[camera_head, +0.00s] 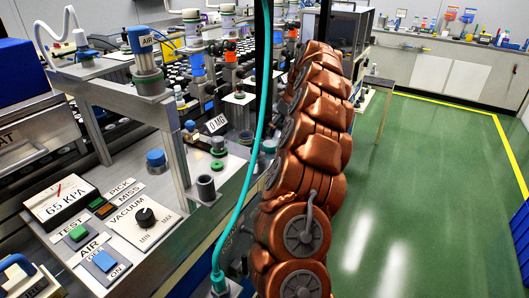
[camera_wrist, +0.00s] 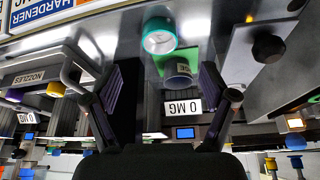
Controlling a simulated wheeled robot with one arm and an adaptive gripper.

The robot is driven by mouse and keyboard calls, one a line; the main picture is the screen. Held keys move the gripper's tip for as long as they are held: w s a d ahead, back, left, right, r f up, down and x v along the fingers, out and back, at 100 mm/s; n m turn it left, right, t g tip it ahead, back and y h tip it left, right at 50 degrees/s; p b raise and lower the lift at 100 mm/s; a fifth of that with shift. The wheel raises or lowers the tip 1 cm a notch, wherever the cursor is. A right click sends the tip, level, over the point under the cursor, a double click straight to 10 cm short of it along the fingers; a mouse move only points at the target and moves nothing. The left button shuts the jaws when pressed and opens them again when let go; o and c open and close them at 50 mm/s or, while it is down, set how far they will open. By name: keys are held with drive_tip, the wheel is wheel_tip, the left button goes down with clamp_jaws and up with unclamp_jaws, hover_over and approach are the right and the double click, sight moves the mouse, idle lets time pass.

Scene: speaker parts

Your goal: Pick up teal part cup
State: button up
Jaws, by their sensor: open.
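The teal part cup (camera_wrist: 160,36) shows in the wrist view, top centre, its round end facing the camera. It stands on a grey metal surface. My gripper (camera_wrist: 160,78) is open, with a purple-padded finger on each side of the picture and nothing held between them. The teal cup appears above the gap between the fingers, apart from both. I cannot pick out the teal cup for sure in the head view, and my gripper does not show clearly there.
A dark knob (camera_wrist: 268,46) is at right. In the head view, a vacuum control panel (camera_head: 130,215) fills the bench front. Green floor (camera_head: 420,170) is clear at right.

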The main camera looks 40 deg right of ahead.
sight(271, 144)
drive_tip(key=shift+x, duration=1.1)
drive_tip(key=shift+p+x, duration=0.6)
drive_tip(key=shift+x, duration=2.85)
drive_tip(key=c, duration=1.4)
